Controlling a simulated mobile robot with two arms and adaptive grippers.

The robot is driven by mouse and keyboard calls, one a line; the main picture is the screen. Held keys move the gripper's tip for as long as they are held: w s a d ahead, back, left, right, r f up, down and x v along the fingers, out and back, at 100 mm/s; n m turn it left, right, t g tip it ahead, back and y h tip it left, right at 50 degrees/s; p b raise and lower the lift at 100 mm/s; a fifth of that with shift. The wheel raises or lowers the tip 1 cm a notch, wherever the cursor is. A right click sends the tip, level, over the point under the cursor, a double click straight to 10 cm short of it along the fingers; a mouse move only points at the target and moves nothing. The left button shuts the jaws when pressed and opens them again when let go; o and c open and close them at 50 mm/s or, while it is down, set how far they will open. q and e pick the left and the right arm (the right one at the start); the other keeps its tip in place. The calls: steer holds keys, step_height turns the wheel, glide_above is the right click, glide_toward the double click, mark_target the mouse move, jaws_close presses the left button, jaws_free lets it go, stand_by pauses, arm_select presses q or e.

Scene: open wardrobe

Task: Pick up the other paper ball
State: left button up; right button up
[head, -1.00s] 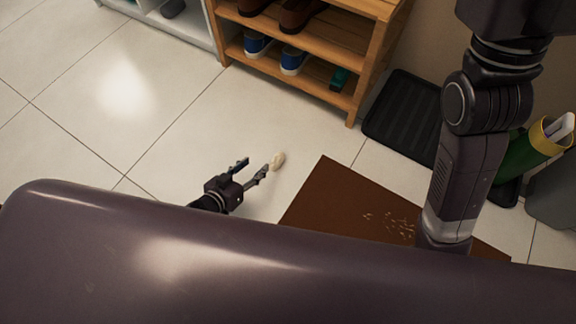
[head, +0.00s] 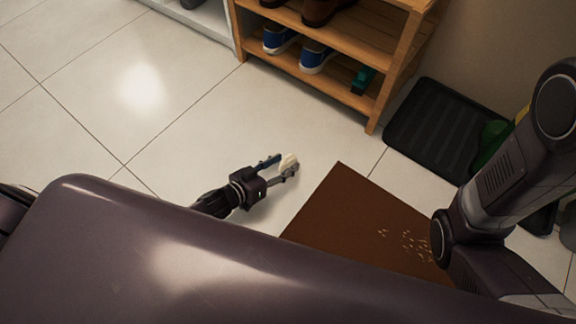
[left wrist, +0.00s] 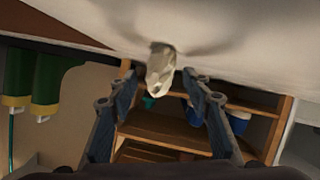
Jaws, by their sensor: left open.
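A crumpled off-white paper ball (head: 289,162) lies on the tiled floor left of the brown mat. It also shows in the left wrist view (left wrist: 161,70), just beyond and between my fingertips. My left gripper (head: 283,166) is low over the floor with its fingers apart, one on each side of the ball's near part. In the left wrist view its two fingers (left wrist: 160,88) are spread wide. I cannot tell whether either finger touches the ball. My right arm passes along the right of the head view, but its gripper is out of view.
A brown mat (head: 345,215) with pale crumbs lies just right of the ball. A wooden shoe rack (head: 325,80) with blue shoes (head: 315,57) stands behind. A black tray (head: 437,125) lies at the back right. The floor to the left is clear.

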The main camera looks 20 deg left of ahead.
arm_select(q)
steer(key=shift+b+x, duration=0.65)
steer(key=shift+x, duration=0.8)
steer(key=c, duration=0.9)
steer(key=shift+c, duration=0.2)
